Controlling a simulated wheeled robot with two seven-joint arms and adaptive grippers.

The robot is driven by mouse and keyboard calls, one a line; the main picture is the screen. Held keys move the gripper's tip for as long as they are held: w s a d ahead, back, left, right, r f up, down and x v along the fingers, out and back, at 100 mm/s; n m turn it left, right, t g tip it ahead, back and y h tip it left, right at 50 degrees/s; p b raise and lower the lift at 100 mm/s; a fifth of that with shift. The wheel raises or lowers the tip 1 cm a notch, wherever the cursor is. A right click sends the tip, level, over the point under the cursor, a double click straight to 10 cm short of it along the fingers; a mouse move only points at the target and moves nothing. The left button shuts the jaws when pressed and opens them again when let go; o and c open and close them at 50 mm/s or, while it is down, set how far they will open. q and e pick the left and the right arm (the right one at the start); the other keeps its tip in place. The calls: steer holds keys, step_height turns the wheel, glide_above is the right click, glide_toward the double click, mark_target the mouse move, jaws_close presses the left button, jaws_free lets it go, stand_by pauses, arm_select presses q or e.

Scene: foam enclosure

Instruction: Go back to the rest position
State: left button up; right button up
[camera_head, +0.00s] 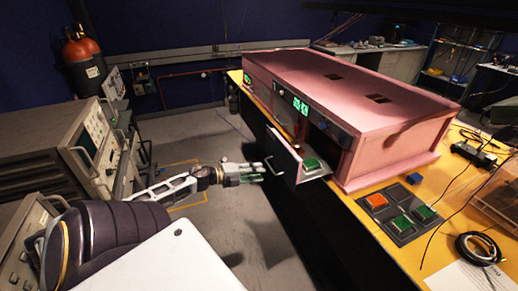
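My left gripper (262,172) reaches in from the left and points right, over the floor beside the yellow table (373,223). Its two fingers look parted, with nothing seen between them. Its tips are close to the front of a pulled-out drawer (283,157) in the pink enclosure (355,90); whether they touch its handle (270,165) I cannot tell. A green block (311,164) shows in the open drawer. My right gripper is not in view.
A dark panel with an orange block (375,200) and green blocks (425,213) lies on the table. A coiled black cable (478,248) is at the right. Grey equipment cabinets (95,135) stand at the left. The floor (190,135) between is clear.

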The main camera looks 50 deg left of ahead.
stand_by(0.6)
arm_select(q)
steer(key=s+a+f+n+g+y, duration=0.1)
steer(key=s+a+f+n+y, duration=0.2)
steer(key=f, duration=0.6)
steer(key=s+a+f+n+y, duration=0.25)
steer(key=f+n, duration=0.25)
steer(key=f, duration=0.4)
steer(key=s+a+f+n+g+y, duration=0.1)
steer(key=s+a+f+n+y, duration=0.2)
steer(key=f, duration=0.6)
steer(key=s+d+f+n+g, duration=0.2)
steer(key=s+d+f+n, duration=0.15)
steer(key=s+f, duration=0.4)
steer(key=s+d+f+n+g, duration=0.2)
steer(key=s+d+f, duration=0.25)
steer(key=f, duration=0.65)
steer(key=s+d+f+n+g+h, duration=0.1)
steer(key=s+d+f+g, duration=0.2)
steer(key=s+d+f, duration=0.5)
steer(key=s+d+f+n+g+h, duration=0.1)
steer(key=s+d+f+g, duration=0.3)
steer(key=s+d, duration=0.9)
steer(key=d+f+n, duration=0.1)
steer(key=d+f, duration=0.2)
steer(key=shift+f, duration=0.4)
steer(key=shift+s+n+h, duration=0.1)
steer(key=shift+n+h, duration=0.15)
